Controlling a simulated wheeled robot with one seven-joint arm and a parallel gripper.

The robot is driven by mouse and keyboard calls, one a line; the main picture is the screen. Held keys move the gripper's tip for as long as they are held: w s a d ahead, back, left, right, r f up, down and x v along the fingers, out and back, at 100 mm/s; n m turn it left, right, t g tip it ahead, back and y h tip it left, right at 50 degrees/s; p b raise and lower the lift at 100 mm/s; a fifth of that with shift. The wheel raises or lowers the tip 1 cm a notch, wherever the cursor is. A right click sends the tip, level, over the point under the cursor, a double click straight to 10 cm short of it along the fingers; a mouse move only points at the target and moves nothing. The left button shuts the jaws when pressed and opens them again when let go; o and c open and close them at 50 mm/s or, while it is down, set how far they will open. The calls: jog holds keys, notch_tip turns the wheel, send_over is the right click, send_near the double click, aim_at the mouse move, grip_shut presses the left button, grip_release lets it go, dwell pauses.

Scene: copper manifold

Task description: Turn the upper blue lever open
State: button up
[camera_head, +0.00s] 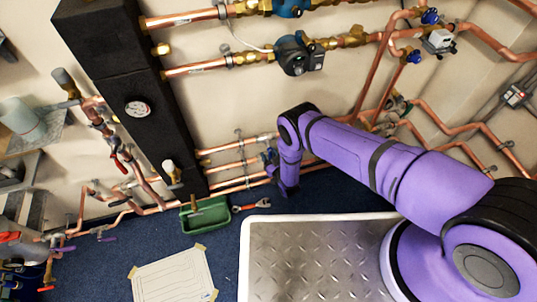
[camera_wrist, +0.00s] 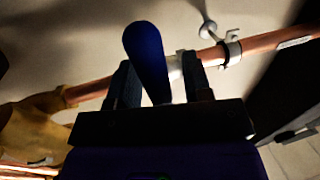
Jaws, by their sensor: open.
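A dark blue lever (camera_wrist: 147,55) stands large in the wrist view, between the two fingers of my gripper (camera_wrist: 156,66). Its rounded end points up and slightly left, past the fingertips. Its lower end is hidden behind my gripper's body. In the head view my gripper (camera_head: 270,160) is small, at the end of my purple arm by the low copper pipes right of the black column. The lever is too small there to make out clearly, and I cannot tell its height order.
A copper pipe (camera_wrist: 270,42) runs behind the fingers, with a clamp and a brass fitting (camera_wrist: 35,115). The black column (camera_head: 135,80) stands left of my arm. A green tray (camera_head: 222,222) and a red wrench (camera_head: 250,206) lie on the blue floor below.

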jog(key=shift+w+a, duration=0.1)
jog(key=shift+w, duration=0.1)
grip_shut()
dwell(0.3)
jog(key=w+d+r+n+h, duration=0.1)
jog(key=d+r+n+h, duration=0.2)
jog(key=n, duration=1.2)
jog(key=shift+w+d+r+n+g+h, duration=0.2)
jog(key=shift+d+r+n+g+h, duration=0.15)
jog(key=shift+d+r, duration=0.5)
jog(key=shift+d+f, duration=0.15)
